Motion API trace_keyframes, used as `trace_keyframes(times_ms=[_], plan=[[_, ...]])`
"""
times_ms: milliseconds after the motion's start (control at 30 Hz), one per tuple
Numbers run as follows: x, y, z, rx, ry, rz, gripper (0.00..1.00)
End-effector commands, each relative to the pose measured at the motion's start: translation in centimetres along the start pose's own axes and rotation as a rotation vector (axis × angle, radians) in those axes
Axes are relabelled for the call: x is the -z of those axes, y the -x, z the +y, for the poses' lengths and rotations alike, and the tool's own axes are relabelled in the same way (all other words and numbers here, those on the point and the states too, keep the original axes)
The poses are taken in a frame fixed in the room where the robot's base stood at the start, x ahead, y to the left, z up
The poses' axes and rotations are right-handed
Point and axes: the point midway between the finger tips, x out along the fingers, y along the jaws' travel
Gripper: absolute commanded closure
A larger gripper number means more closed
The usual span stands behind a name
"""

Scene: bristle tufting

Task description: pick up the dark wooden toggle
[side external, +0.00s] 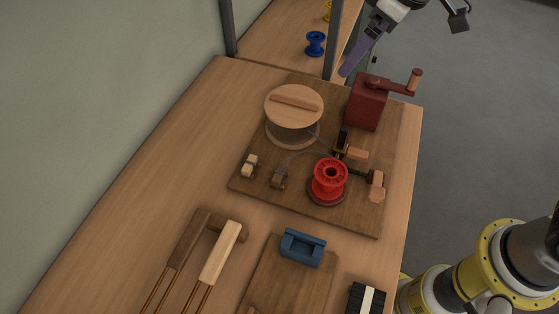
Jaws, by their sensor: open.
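Several small wooden parts lie about, and I cannot tell for certain which is the dark wooden toggle. A dark wooden handle (190,240) with thin rods lies on the table at the lower left, beside a pale one (220,252). My gripper (400,45) is at the top right, only partly in frame. It is open, high and well away from these wooden parts, and I see nothing held in it.
A red crank box (367,103) and a round wooden-topped drum (294,105) stand on the board. A blue cradle (302,247) sits on a smaller board at the front. A blue spool (315,43) stands at the back near dark posts. The table's left side is clear.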

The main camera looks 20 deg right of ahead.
Motion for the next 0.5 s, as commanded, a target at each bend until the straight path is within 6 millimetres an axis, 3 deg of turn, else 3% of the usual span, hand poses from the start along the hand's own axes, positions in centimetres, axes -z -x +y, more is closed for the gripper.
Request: trace_keyframes(times_ms=[33, 200, 333, 500], plan=[[1.1, -2.6, -1.9, 0.020, 0.046, -0.037, 0.00], [2.5, -9.4, -7.6, 0.064, 0.160, -0.134, 0.00], [1.4, -12.9, -10.6, 0.081, 0.218, -0.201, 0.00], [0.4, -14.5, -12.4, 0.090, 0.252, -0.229, 0.00]])
